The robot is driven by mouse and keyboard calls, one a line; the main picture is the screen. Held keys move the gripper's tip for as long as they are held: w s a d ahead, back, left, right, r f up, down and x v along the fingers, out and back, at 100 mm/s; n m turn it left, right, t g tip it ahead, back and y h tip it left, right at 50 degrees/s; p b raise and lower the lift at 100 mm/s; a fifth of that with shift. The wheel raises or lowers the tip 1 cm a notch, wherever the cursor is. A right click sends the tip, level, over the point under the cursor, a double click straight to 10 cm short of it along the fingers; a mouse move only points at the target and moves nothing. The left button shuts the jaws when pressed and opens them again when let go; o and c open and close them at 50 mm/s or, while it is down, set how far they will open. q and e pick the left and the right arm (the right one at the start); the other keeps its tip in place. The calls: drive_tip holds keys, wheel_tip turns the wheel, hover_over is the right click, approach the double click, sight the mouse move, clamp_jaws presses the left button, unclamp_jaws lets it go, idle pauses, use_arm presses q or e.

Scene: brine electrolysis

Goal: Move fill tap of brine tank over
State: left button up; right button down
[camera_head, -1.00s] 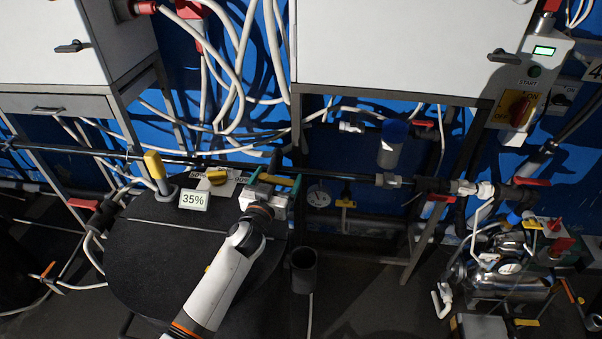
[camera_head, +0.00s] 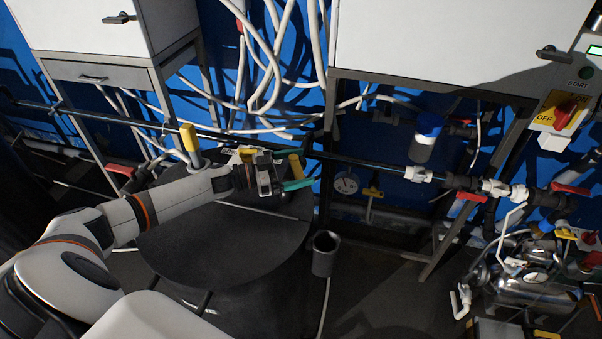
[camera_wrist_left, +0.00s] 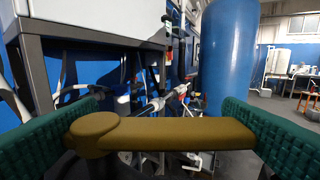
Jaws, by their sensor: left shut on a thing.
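The brine tank (camera_head: 225,245) is the round black tank at centre left in the head view. The fill tap's yellow lever (camera_head: 296,164) shows at its back right edge. My left gripper (camera_head: 283,178), with green finger pads, reaches over the tank from the left and is shut on this lever. In the left wrist view the yellow lever (camera_wrist_left: 170,132) lies crosswise, with a green pad at each end. The tap's body is mostly hidden behind the gripper. My right gripper is not in view.
A yellow-capped post (camera_head: 189,142) stands behind my forearm. An open dark cylinder (camera_head: 325,253) stands right of the tank. A dark pipe (camera_head: 350,159) runs behind, under a white cabinet (camera_head: 430,45). Hoses hang at the back. The wrist view shows a large blue tank (camera_wrist_left: 228,60).

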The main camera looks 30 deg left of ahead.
use_arm(q)
drive_tip(key=shift+s+a+f+m+g+h+b, duration=0.1)
drive_tip(key=shift+a+f+m+g+h+b, duration=0.05)
drive_tip(key=shift+m+g+h+b, duration=0.4)
drive_tip(key=shift+s+a+f+m+g+h+b, duration=0.15)
drive_tip(key=shift+m+g+h+b, duration=0.25)
drive_tip(key=shift+g+b, duration=0.2)
drive_tip(key=shift+r+m+g+h+b, duration=0.2)
drive_tip(key=shift+m+g+h+b, duration=0.3)
drive_tip(key=shift+g+b, duration=0.25)
drive_tip(key=shift+s, duration=0.1)
drive_tip(key=o, duration=1.1)
drive_tip(key=shift+a, duration=0.1)
drive_tip(key=b+v, duration=0.3)
drive_tip(key=v, duration=0.8)
drive_tip(key=shift+b, duration=0.3)
drive_tip(key=shift+s+a+r, duration=0.1)
drive_tip(key=shift+s+a, duration=0.1)
drive_tip(key=shift+a, duration=0.25)
